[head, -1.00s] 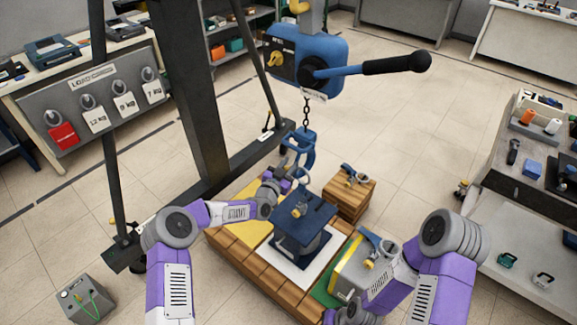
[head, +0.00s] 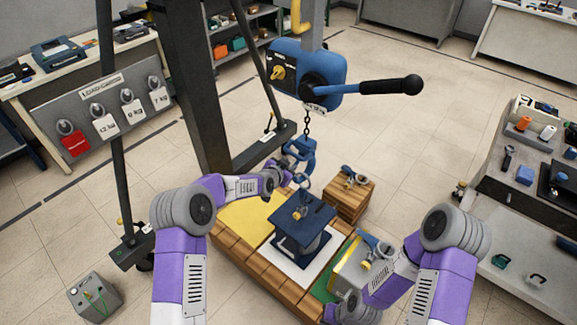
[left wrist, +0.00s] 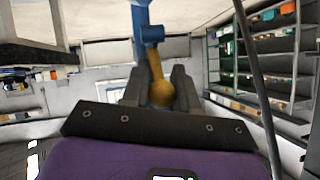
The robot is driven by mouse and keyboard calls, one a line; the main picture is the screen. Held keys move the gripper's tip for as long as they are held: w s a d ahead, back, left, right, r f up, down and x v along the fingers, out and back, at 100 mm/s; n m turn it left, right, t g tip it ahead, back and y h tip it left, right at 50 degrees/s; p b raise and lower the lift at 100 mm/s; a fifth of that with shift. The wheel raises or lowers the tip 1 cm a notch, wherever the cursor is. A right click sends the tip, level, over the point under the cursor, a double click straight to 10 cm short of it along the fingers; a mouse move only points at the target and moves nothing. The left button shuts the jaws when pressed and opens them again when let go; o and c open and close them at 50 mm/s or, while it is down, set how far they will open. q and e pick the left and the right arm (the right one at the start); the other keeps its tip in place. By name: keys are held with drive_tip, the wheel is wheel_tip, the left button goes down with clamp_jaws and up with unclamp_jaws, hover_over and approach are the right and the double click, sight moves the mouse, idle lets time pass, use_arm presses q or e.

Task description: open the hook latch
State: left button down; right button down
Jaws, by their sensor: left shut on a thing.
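The blue hook (head: 300,150) hangs on a short chain below the blue hoist. In the left wrist view, the brass-coloured latch lever (left wrist: 156,72) with a round knob extends down from the blue hook body (left wrist: 150,32). My left gripper (head: 283,178) is beside the lower left of the hook. In the left wrist view, its two dark fingers (left wrist: 158,92) are shut on the latch knob, one on each side. My right gripper (head: 340,312) is low at the bottom of the head view, and its fingers cannot be made out.
A dark blue load (head: 303,228) with a brass fitting on top stands on a white pad just below the hook. A wooden crate (head: 350,195) stands to its right. The blue hoist (head: 310,72) with its long lever is above. A dark post (head: 185,90) rises at left.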

use_arm(q)
drive_tip(key=shift+w+a+r, duration=0.1)
drive_tip(key=shift+w+r, duration=0.1)
drive_tip(key=shift+r, duration=0.4)
drive_tip(key=c, duration=0.9)
unclamp_jaws()
drive_tip(key=shift+s, duration=0.1)
drive_tip(key=shift+f, duration=0.15)
drive_tip(key=v, duration=0.7)
drive_tip(key=shift+s, duration=0.25)
drive_tip(key=shift+a, duration=0.1)
